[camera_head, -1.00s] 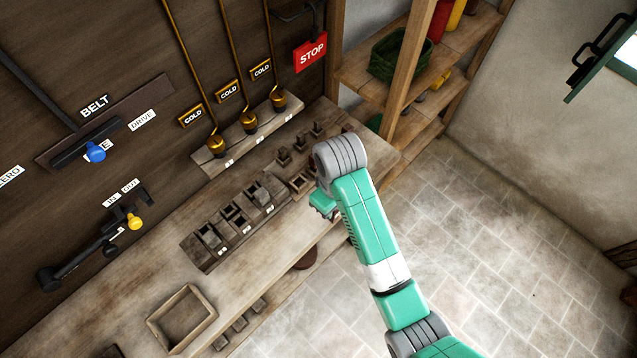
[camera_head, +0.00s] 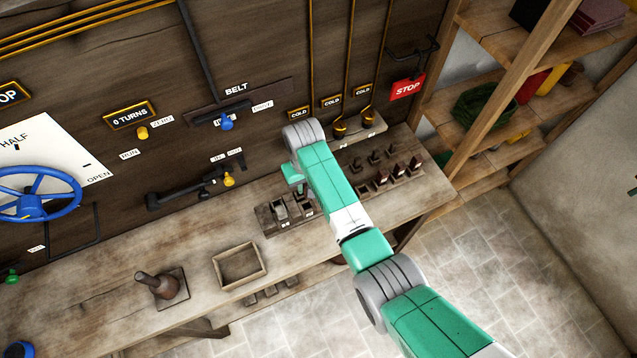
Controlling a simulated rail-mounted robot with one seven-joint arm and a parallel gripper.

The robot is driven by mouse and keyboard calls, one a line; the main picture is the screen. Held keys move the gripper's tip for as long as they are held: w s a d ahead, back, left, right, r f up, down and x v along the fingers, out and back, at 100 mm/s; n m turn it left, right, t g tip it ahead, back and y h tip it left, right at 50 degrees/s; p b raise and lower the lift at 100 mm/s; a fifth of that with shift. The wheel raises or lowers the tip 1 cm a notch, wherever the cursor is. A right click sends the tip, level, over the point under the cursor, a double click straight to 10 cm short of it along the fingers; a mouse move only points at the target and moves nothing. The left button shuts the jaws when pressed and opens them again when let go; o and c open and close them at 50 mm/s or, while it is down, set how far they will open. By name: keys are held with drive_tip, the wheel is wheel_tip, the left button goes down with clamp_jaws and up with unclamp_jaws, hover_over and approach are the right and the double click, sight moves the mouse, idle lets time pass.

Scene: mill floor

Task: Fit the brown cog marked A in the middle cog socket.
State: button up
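I cannot make out a cog marked A or a cog socket for certain. A dark slotted block (camera_head: 268,221) with small white labels lies on the bench, its right part hidden behind my arm. To its right, several small reddish-brown pieces (camera_head: 397,171) stand in a row on the bench; no letters on them are readable. My gripper (camera_head: 292,181) hangs above the back of the slotted block. Its fingertips are too small and turned away to show whether they are open, or whether they hold anything.
An empty wooden tray (camera_head: 228,284) and a brown handled piece on a square plate (camera_head: 180,291) are on the bench at left. A blue wheel (camera_head: 38,196), the belt lever (camera_head: 226,121) and a STOP sign (camera_head: 407,88) are on the wall. Shelves stand right.

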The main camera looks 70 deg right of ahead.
drive_tip(key=shift+w+a+f, duration=0.15)
drive_tip(key=shift+w+a, duration=0.05)
drive_tip(key=shift+w, duration=0.15)
drive_tip(key=shift+f, duration=0.2)
drive_tip(key=shift+s+f+b, duration=0.1)
drive_tip(key=shift+f+b, duration=0.1)
drive_tip(key=shift+b, duration=0.25)
drive_tip(key=shift+f+b, duration=3.2)
drive_tip(key=shift+f, duration=0.35)
drive_tip(key=o, duration=1)
